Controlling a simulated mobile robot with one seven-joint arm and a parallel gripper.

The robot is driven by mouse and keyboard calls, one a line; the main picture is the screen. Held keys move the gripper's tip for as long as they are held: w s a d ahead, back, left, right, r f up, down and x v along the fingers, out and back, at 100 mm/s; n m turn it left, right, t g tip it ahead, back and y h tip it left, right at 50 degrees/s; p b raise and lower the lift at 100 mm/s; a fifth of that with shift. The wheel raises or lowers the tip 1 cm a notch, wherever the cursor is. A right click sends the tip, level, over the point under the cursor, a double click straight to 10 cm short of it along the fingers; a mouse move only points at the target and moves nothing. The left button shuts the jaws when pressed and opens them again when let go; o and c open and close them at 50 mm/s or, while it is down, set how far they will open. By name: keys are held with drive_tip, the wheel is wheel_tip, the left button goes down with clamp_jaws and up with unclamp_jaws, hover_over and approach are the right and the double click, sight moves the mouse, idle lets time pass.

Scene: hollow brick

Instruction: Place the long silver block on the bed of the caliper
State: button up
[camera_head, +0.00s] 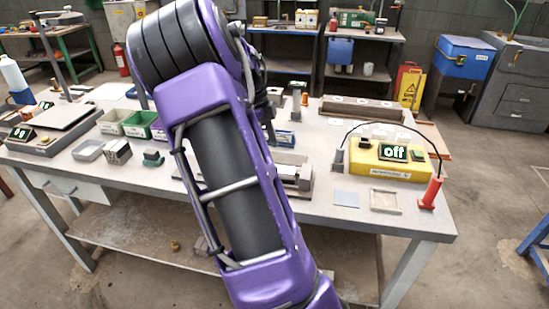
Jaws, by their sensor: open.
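A grey device that looks like the caliper (300,178) lies on the table just right of my purple arm, which covers its left part. I cannot make out its bed clearly. A small group of grey blocks (117,151) stands at the table's left; I cannot tell whether the long silver block is among them. My arm crosses the middle of the picture. Dark parts of its far end show behind it above the table, but my gripper's fingers are hidden.
A yellow unit reading "off" (388,170) with a cable and a red handle (431,192) stands at right.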

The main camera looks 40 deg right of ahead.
drive_tip(key=v, duration=0.5)
drive_tip(key=shift+r+p, duration=0.2)
drive_tip(key=shift+p, duration=0.1)
